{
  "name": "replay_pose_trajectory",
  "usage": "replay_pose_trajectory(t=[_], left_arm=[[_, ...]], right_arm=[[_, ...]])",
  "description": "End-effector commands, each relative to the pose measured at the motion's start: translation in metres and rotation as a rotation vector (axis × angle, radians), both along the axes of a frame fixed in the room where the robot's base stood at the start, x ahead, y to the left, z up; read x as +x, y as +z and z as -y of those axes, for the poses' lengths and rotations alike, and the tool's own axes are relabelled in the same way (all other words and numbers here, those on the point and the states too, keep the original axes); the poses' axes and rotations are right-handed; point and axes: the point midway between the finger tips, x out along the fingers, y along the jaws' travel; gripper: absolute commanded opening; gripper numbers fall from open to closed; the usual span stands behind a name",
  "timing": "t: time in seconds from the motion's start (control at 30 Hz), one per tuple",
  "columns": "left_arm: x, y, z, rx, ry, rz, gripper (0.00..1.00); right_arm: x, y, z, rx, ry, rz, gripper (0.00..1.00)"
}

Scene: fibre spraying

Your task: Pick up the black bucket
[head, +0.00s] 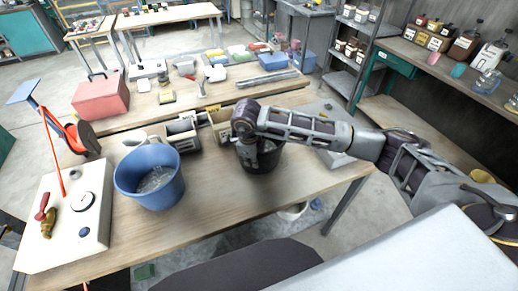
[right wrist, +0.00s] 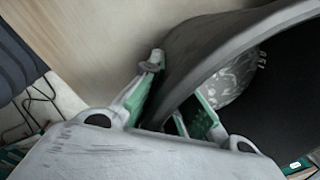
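The black bucket (head: 264,160) stands on the wooden table, partly covered in the head view by my right gripper (head: 248,150), which points down at its near left side. In the right wrist view the bucket's wall (right wrist: 225,48) runs between the green-padded fingers of the right gripper (right wrist: 178,95). One finger is outside the wall and the other is inside. Both are close to the wall, but I cannot tell whether they press on it. A grey speckled patch (right wrist: 232,82) shows inside the bucket. My left gripper is not in view.
A blue bucket (head: 150,180) stands to the left on the same table. Small bins (head: 183,135) stand behind, between the buckets. A white panel (head: 62,220) with a red lever is at the left end. The tabletop in front of the black bucket is clear.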

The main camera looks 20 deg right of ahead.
Motion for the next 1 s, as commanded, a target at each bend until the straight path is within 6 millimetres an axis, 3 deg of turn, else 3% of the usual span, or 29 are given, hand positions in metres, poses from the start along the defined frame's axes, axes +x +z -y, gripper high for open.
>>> replay_pose_trajectory(t=[1.0], left_arm=[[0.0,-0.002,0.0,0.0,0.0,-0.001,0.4]], right_arm=[[0.002,0.012,0.0,0.001,0.001,0.005,0.0]])
